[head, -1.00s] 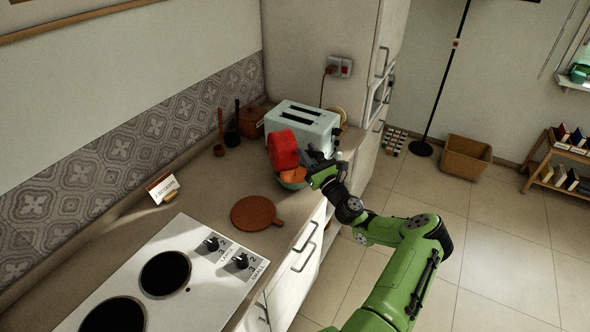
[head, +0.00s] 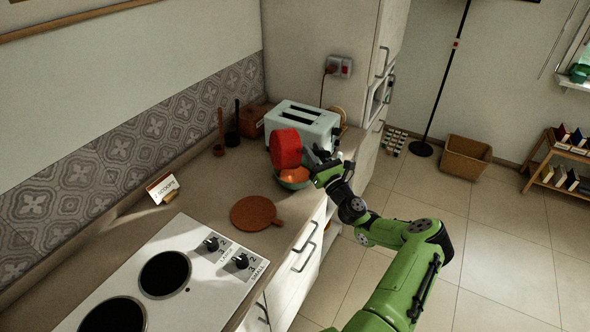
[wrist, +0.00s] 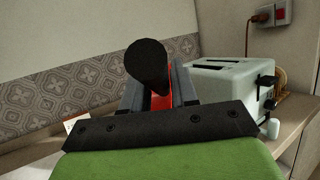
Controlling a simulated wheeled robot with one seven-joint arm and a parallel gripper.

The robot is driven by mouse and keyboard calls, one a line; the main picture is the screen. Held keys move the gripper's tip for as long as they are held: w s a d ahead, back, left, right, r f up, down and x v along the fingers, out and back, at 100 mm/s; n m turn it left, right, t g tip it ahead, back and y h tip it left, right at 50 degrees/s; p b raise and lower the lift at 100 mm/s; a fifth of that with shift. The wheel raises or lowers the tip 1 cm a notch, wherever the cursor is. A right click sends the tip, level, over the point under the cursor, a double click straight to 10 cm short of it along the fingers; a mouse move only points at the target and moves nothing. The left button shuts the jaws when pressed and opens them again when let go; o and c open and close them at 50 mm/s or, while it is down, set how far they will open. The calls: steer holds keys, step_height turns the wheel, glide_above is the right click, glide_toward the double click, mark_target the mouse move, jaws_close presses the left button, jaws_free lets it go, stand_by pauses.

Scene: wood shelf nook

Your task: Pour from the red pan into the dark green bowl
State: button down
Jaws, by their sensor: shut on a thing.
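The red pan (head: 286,148) is tilted steeply on its side above the counter, in front of the toaster. My gripper (head: 323,168) is shut on its handle; the dark handle end (wrist: 147,61) and a strip of red show between the fingers in the wrist view. The dark green bowl (head: 292,184) stands on the counter just below the pan, with orange contents (head: 295,174) showing in it. The pan hides part of the bowl, and the inside of the pan is not visible.
A pale toaster (head: 303,123) stands right behind the pan; it also shows in the wrist view (wrist: 232,88). A round brown board (head: 255,213) lies nearer, beside the hob (head: 196,262). A small sign (head: 163,188) stands by the tiled wall.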

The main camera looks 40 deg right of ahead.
steer(key=w+a+r+n+g+y+p, duration=0.1)
steer(key=w+a+n+g+y+p, duration=0.25)
steer(key=a+n, duration=0.95)
steer(key=w+a+f+n+b, duration=0.1)
steer(key=a+f+n+b, duration=0.1)
steer(key=f, duration=0.3)
steer(key=w+a+f+n+g+b, duration=0.1)
steer(key=w+a+f+n+b, duration=0.1)
steer(key=a+f+b, duration=0.3)
steer(key=w+a+f+n+g+b, duration=0.1)
steer(key=w+a+f+n+b, duration=0.1)
steer(key=a+f+n+b, duration=0.1)
steer(key=shift+w+a+f+n+b, duration=0.1)
steer(key=shift+a+f+n+b, duration=0.15)
steer(key=shift+f, duration=0.35)
steer(key=shift+w+a+f+n+b, duration=0.15)
steer(key=shift+a+f+n, duration=0.2)
steer(key=shift+f, duration=0.2)
steer(key=shift+s, duration=0.1)
steer(key=shift+d, duration=0.1)
